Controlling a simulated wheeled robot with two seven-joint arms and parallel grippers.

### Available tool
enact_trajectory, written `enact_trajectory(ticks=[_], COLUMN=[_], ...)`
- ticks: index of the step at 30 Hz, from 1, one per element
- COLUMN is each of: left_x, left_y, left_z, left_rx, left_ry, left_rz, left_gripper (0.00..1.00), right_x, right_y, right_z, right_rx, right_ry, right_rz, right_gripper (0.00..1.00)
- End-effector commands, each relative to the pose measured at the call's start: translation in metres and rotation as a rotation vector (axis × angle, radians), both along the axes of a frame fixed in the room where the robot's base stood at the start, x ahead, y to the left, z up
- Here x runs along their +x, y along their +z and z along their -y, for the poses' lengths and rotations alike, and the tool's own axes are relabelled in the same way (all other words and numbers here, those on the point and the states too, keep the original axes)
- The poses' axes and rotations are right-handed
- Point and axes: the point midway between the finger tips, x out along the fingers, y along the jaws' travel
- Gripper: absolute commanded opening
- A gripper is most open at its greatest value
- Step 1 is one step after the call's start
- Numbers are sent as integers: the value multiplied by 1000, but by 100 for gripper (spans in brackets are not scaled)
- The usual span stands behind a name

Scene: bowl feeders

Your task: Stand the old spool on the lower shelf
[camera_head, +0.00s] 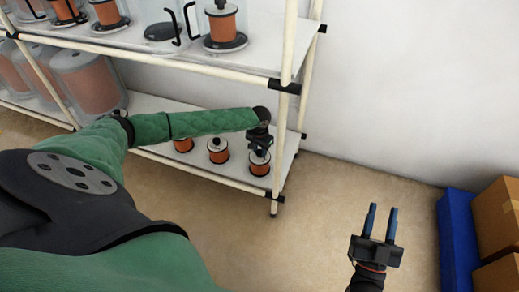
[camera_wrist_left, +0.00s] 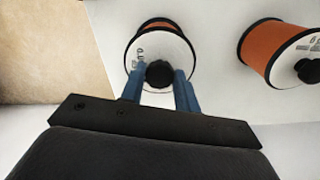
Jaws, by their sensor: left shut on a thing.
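A copper-orange spool (camera_head: 259,168) with white end discs and a black knob is upright at the right end of the white lower shelf (camera_head: 283,158). My left gripper (camera_head: 260,148) is over it, with its blue fingers shut on the knob. In the left wrist view the same spool (camera_wrist_left: 150,45) shows its white top disc between and beyond the fingers (camera_wrist_left: 159,88). Its base is hidden there, so I cannot tell whether it touches the shelf. My right gripper (camera_head: 380,222) is open and empty over the floor.
Other similar spools (camera_head: 218,150) stand left of it on the lower shelf; one (camera_wrist_left: 275,52) is close by in the wrist view. The upper shelf (camera_head: 262,58) with a spool (camera_head: 222,27) and the corner post (camera_head: 278,180) are near my left arm. A blue crate (camera_head: 457,235) and boxes (camera_head: 497,218) stand at right.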

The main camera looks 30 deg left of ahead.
Motion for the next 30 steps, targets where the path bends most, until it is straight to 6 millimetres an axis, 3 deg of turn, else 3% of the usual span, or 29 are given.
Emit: enact_trajectory(ticks=[22, 23, 24, 26, 30], left_x=[1, 0, 0, 0, 0], left_y=[0, -2, -2, -2, -2], left_z=[0, 0, 0, 0, 0], left_rx=[-1, 0, 0, 0, 0], left_ry=[1, 0, 0, 0, 0], left_rz=[2, 0, 0, 0, 0], left_gripper=[0, 37, 45, 53, 53], right_x=[3, 3, 3, 3, 2], right_y=[-8, -10, -11, -11, -12], right_z=[-1, -1, -1, -1, -1], right_rx=[-8, -9, -10, -9, -9], right_ry=[2, 2, 2, 2, 2], right_rz=[-31, -34, -36, -37, -37], right_gripper=[36, 36, 36, 36, 36])
